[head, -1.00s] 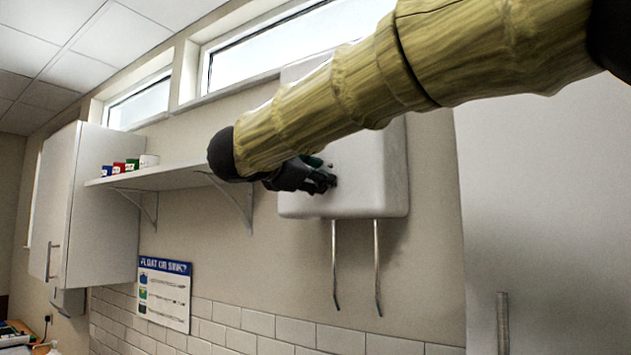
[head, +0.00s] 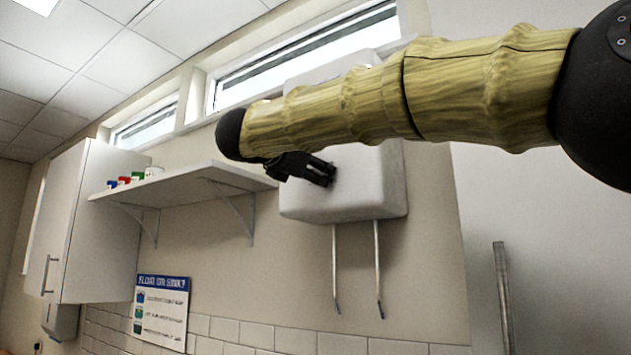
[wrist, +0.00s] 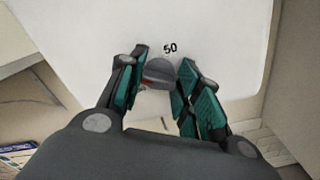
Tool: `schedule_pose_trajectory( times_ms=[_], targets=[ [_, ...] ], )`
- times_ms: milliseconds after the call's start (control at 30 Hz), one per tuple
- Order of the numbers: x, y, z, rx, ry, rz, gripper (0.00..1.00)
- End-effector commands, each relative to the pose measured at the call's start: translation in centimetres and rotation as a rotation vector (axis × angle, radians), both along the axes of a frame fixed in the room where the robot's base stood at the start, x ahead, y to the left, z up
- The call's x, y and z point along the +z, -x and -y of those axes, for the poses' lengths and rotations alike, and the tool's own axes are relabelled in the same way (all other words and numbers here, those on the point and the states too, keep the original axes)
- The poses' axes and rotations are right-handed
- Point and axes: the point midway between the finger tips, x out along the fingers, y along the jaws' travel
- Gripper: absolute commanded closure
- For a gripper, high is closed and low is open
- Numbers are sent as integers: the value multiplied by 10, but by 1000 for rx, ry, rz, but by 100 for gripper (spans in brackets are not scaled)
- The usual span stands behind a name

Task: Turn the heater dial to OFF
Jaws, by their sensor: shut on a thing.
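The white heater (head: 375,195) is a box on the wall, and its lower front also fills the top of the wrist view (wrist: 215,25). Its grey round dial (wrist: 160,72) has a red mark at its lower left side, with a printed "50" (wrist: 170,48) just above it. My gripper (wrist: 164,65) has its green-padded fingers on both sides of the dial and is shut on it. In the head view my gripper (head: 331,175) meets the heater's front face and hides the dial. No OFF mark can be read.
Two metal pipes (head: 377,265) hang below the heater. A shelf (head: 190,182) with several small pots is left of it, beside a white cupboard (head: 95,215). A poster (head: 162,310) hangs below. A tall white door (head: 545,230) stands at right.

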Motion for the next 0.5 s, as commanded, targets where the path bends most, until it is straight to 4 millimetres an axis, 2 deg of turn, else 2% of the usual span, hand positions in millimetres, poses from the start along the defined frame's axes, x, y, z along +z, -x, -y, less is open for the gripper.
schedule_pose_trajectory(
  times_ms=[33,500],
  targets=[
    [-9,-2,0,-1,11,-15,90],
    [-8,-3,-2,1,224,-159,90]
  ],
)
